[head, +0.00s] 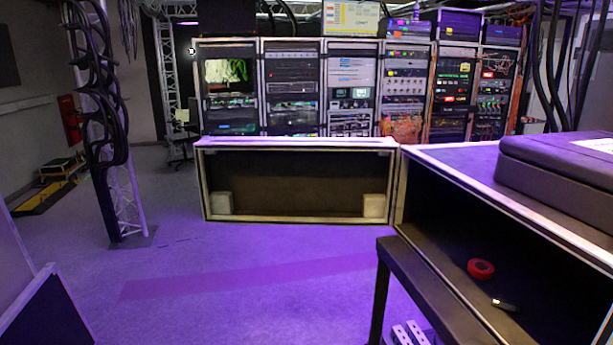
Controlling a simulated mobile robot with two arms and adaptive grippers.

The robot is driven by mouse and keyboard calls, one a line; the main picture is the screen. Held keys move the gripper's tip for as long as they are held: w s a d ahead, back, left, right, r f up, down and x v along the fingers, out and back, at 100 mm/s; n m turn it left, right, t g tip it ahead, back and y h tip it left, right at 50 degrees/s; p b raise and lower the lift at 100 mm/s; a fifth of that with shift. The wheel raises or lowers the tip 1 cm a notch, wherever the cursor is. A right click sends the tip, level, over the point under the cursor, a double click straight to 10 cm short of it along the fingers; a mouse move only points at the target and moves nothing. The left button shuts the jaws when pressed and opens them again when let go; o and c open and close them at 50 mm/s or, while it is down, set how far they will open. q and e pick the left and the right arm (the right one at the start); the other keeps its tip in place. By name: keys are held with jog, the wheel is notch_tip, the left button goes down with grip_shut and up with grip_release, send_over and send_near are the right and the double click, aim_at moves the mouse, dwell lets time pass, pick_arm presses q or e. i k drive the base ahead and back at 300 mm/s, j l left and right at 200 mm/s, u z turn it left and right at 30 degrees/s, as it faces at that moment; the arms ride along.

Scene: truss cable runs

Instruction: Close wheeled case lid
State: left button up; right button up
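No wheeled case can be named for certain; no wheels show. A large dark panel or box with a pale metal-edged frame (300,218) stands upright on the floor ahead, its open hollow side facing me, with pale blocks in its lower corners. At right, close by, is a metal-edged dark case (455,165) with an open front. A red ring-shaped roll (481,268) and a small silver item (504,305) lie inside it. A dark panel with a grey edge (40,305) cuts in at the lower left. Neither of my grippers is in view.
A closed dark grey box (560,170) sits on the right case. Equipment racks (345,90) line the back. A truss post with hanging cables (120,190) stands at left. A dark bench-like frame (415,290) is at front right. The purple-lit floor (220,285) between is clear.

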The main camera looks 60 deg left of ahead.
aim_at(346, 181)
jog(key=j+z, duration=0.1)
jog(key=j, duration=0.4)
jog(key=j+z, duration=0.15)
jog(key=j, duration=0.4)
jog(key=k+j+z, duration=0.1)
jog(key=j, duration=0.4)
jog(key=j+z, duration=0.15)
jog(key=j, duration=0.35)
jog(key=k+j+z, duration=0.1)
jog(key=j, duration=0.4)
jog(key=k+j+z, duration=0.15)
jog(key=j, duration=0.3)
jog(key=j+z, duration=0.15)
jog(key=j, duration=0.3)
jog(key=k+j+z, duration=0.1)
jog(key=j, duration=0.3)
jog(key=j+z, duration=0.15)
jog(key=j, duration=0.3)
jog(key=k+j+z, duration=0.1)
jog(key=j, duration=0.3)
jog(key=k+j+z, duration=0.15)
jog(key=j, duration=0.25)
jog(key=k+j+z, duration=0.15)
jog(key=j, duration=0.25)
jog(key=k+j+z, duration=0.1)
jog(key=j, duration=0.25)
jog(key=j+z, duration=0.1)
jog(key=j, duration=0.55)
jog(key=k, duration=0.05)
